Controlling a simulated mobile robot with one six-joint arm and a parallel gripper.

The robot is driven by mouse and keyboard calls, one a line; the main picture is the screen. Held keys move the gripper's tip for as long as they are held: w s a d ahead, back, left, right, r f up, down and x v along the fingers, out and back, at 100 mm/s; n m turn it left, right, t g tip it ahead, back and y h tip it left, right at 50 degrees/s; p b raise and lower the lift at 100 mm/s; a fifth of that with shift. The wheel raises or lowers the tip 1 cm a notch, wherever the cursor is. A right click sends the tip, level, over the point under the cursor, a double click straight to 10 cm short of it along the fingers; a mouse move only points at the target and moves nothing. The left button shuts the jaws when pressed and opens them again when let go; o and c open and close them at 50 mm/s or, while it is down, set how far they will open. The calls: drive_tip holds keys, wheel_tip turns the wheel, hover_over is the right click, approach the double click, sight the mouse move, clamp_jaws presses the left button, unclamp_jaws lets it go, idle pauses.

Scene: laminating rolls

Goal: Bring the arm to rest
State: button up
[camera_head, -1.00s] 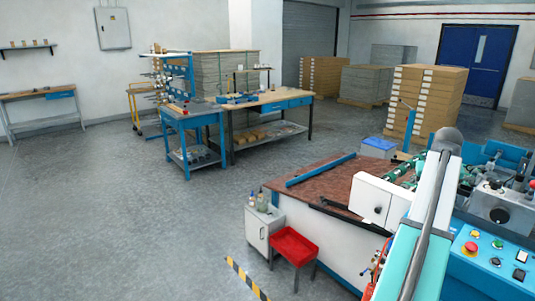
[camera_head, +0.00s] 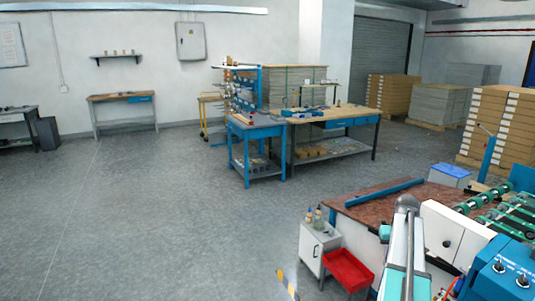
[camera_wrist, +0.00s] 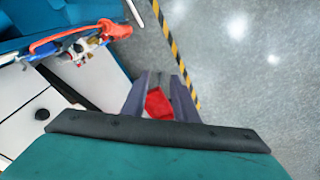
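My arm (camera_head: 405,245) shows at the lower right of the head view, in front of the laminating machine. The gripper end cannot be made out there. In the wrist view my gripper (camera_wrist: 159,82) shows two dark fingers standing apart, with nothing held between them. A red tray (camera_wrist: 158,103) shows in the gap between the fingers, farther away below. The same red tray (camera_head: 348,270) stands beside a small white cabinet (camera_head: 318,248) in the head view.
The blue and white machine (camera_head: 500,262) is close at the right, with red and orange hoses (camera_wrist: 75,38) on it. Yellow-black tape (camera_wrist: 175,50) marks the floor. A blue workbench (camera_head: 257,130) stands farther back. The grey floor at left is open.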

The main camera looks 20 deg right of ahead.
drive_tip(key=w+a+f+n+g+y, duration=0.1)
drive_tip(key=w+a+f+n, duration=0.15)
drive_tip(key=a+f, duration=0.6)
drive_tip(key=w+a+f+n+g+y, duration=0.1)
drive_tip(key=w+a+f, duration=0.2)
drive_tip(key=a+f, duration=0.55)
drive_tip(key=s+a+f+n+g, duration=0.1)
drive_tip(key=s+a+f, duration=0.1)
drive_tip(key=a+f, duration=0.5)
drive_tip(key=s+a+f+n+g, duration=0.1)
drive_tip(key=s+a+f, duration=0.15)
drive_tip(key=a, duration=0.95)
drive_tip(key=s+a+f+n+g, duration=0.2)
drive_tip(key=s+a+f, duration=0.95)
drive_tip(key=a, duration=0.25)
drive_tip(key=s+a+f, duration=0.1)
drive_tip(key=s+a, duration=0.1)
drive_tip(key=s, duration=0.4)
drive_tip(key=s+a+f, duration=0.1)
drive_tip(key=s+a, duration=0.2)
drive_tip(key=s, duration=0.4)
drive_tip(key=shift+s+a+f+m+g+h, duration=0.15)
drive_tip(key=shift+s+f+m+g+h, duration=0.15)
drive_tip(key=shift+m+g+h, duration=0.15)
